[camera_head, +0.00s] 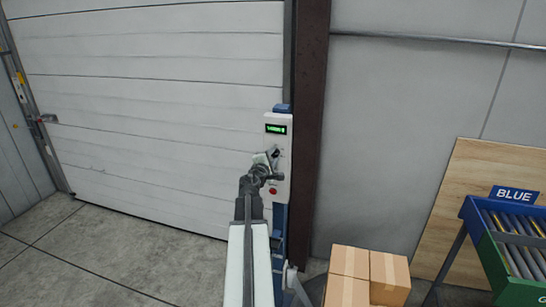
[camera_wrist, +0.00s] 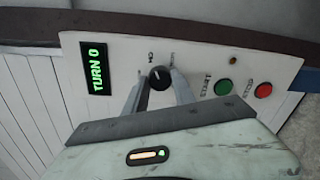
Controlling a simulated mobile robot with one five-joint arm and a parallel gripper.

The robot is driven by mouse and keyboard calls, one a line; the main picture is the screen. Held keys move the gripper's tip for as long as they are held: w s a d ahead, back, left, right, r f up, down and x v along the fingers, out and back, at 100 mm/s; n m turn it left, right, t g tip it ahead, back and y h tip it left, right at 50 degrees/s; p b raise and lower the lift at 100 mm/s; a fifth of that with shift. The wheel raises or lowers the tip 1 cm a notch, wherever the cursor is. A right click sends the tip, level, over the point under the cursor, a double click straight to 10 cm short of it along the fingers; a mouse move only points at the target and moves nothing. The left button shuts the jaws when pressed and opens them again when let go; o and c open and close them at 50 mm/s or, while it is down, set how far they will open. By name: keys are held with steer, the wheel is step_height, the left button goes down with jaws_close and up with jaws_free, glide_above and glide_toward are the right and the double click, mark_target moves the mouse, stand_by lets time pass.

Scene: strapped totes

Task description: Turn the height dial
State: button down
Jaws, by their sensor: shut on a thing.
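The height dial (camera_wrist: 160,77) is a black knob on a white control panel (camera_wrist: 205,50). In the wrist view my gripper (camera_wrist: 160,82) has its two grey fingers on either side of the knob, shut on it. The panel's display (camera_wrist: 97,67) reads "TURN 0" in green. In the head view the panel (camera_head: 283,128) stands on a blue post beside the roller door, and my gripper (camera_head: 275,155) reaches its middle.
A green button (camera_wrist: 223,87) and a red button (camera_wrist: 263,90) sit beside the dial. A dark steel column (camera_head: 310,120) stands right of the panel. Cardboard boxes (camera_head: 348,262) and a blue-signed roller conveyor (camera_head: 515,235) are at right. Floor at left is clear.

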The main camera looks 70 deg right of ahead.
steer(key=c, duration=1)
jaws_free()
steer(key=shift+c, duration=0.2)
steer(key=a, duration=0.7)
steer(key=shift+s+a+r, duration=0.15)
steer(key=shift+a, duration=0.25)
